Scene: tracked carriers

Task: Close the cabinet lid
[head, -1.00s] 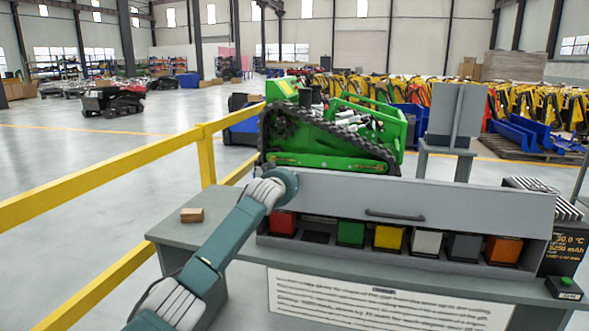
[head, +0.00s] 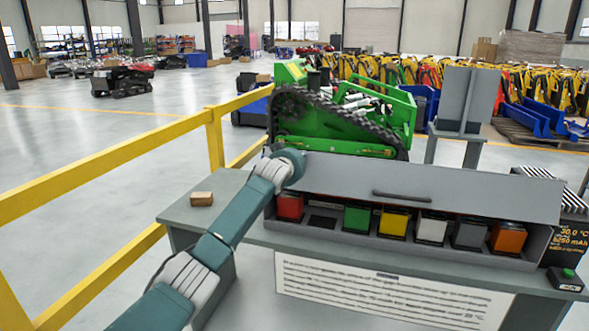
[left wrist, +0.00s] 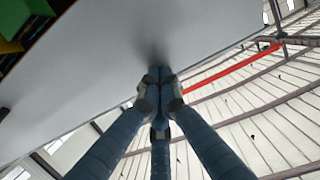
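The grey cabinet lid (head: 440,186), with a dark handle (head: 401,196), is raised along the cabinet (head: 400,252). The cabinet's front is open below it, showing a row of coloured blocks. My left arm reaches the lid's upper left end in the head view; its gripper is hidden there. In the left wrist view my left gripper (left wrist: 158,78) has its fingers drawn together, tips at the lid's broad grey face (left wrist: 110,60). A dark shadow lies at the tips; they touch it or are very close. Nothing shows between the fingers. My right gripper is not in view.
A small brown box (head: 202,198) lies on the bench left of the cabinet. A battery unit (head: 566,238) stands at the right end. A green tracked carrier (head: 345,120) is behind the cabinet. A yellow railing (head: 110,150) runs along the left.

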